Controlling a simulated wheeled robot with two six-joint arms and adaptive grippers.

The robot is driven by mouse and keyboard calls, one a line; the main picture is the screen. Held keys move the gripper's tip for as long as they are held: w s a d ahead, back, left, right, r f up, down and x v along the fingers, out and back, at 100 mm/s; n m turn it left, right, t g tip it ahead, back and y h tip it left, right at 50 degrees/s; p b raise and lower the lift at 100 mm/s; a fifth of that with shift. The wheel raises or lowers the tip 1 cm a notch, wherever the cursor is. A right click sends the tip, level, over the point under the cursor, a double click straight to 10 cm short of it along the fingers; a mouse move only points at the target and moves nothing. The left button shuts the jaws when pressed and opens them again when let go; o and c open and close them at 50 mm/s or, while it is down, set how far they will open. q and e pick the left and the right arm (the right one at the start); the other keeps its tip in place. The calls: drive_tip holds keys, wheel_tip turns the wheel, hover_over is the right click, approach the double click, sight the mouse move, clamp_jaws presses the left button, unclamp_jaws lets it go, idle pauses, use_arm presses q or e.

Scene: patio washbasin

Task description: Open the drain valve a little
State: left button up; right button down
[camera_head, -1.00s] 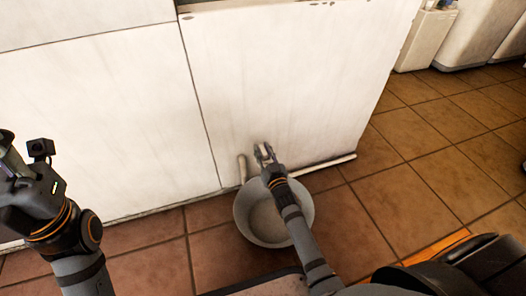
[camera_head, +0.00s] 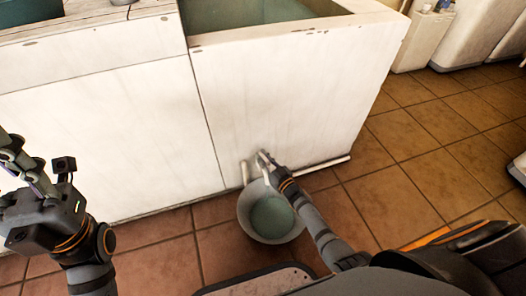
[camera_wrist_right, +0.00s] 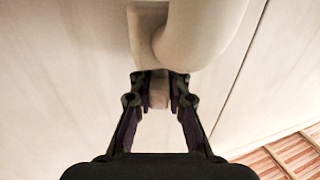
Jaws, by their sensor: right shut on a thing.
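The drain valve's small pale handle (camera_wrist_right: 158,90) sits under a white curved pipe (camera_wrist_right: 200,30) in the right wrist view. My right gripper (camera_head: 263,158) reaches low on the white washbasin front (camera_head: 290,90), and its two fingers are closed on that handle. In the head view the gripper mostly hides the valve, and a short pale pipe end (camera_head: 245,172) stands just left of it. A grey bucket (camera_head: 244,212) on the floor below holds greenish water (camera_head: 270,215). My left gripper (camera_head: 12,155) is at the left edge, away from the valve; its fingertips are unclear.
The basin's open top (camera_head: 255,12) shows a greenish interior above the front panel. A pale pipe (camera_head: 325,165) runs along the panel's foot. Brown floor tiles (camera_head: 420,150) are clear to the right. White containers (camera_head: 425,40) stand at the back right.

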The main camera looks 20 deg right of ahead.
idle(0.3)
drive_tip(key=c, duration=1.3)
unclamp_jaws()
drive_tip(key=shift+s+d, duration=0.1)
drive_tip(key=shift+s, duration=0.05)
drive_tip(key=v, duration=1.1)
drive_tip(key=shift+s, duration=0.35)
drive_tip(key=shift+d, duration=0.15)
